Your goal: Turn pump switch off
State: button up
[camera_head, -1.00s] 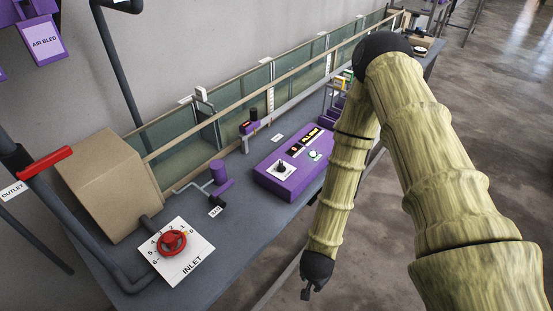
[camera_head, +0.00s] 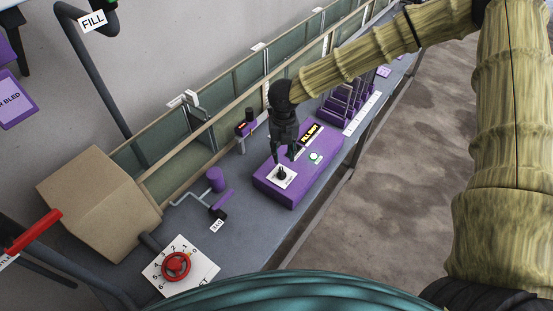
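A purple control box (camera_head: 310,181) sits on the grey bench. A small black switch knob (camera_head: 281,174) stands on a white plate on the box's near left part; the plate's lettering is too small to read. My dark gripper (camera_head: 284,158) points down just above and behind this knob. Its two fingers look spread, with nothing between them. I cannot tell whether a fingertip touches the box. The gripper covers part of the box's top, including some of the label strip.
A red INLET dial (camera_head: 176,266) is at the bench's near left, beside a cardboard box (camera_head: 98,205). A glass-sided channel (camera_head: 170,155) runs behind. Purple racks (camera_head: 347,98) stand right of my gripper. A round light (camera_head: 315,157) is on the control box.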

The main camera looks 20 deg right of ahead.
aim_at(282, 171)
jog(key=shift+r, duration=0.1)
jog(key=s+f+b, duration=0.1)
jog(key=s+b, duration=0.1)
jog(key=shift+a+f+b, duration=0.15)
jog(key=shift+f+b, duration=0.2)
jog(key=f+b, duration=0.1)
jog(key=w+f+b, duration=0.1)
jog(key=f, duration=0.1)
jog(key=w+f+b, duration=0.1)
jog(key=f, duration=0.1)
jog(key=shift+s+f+b, duration=0.5)
jog(key=shift+b, duration=0.2)
jog(key=shift+f+b, duration=0.4)
jog(key=shift+f, duration=0.05)
jog(key=shift+w+r, duration=0.15)
jog(key=shift+w, duration=0.05)
jog(key=shift+w+f, duration=0.15)
jog(key=shift+f, duration=0.05)
jog(key=shift+s+f+p, duration=0.2)
jog(key=shift+s+p, duration=0.1)
jog(key=shift+w, duration=0.1)
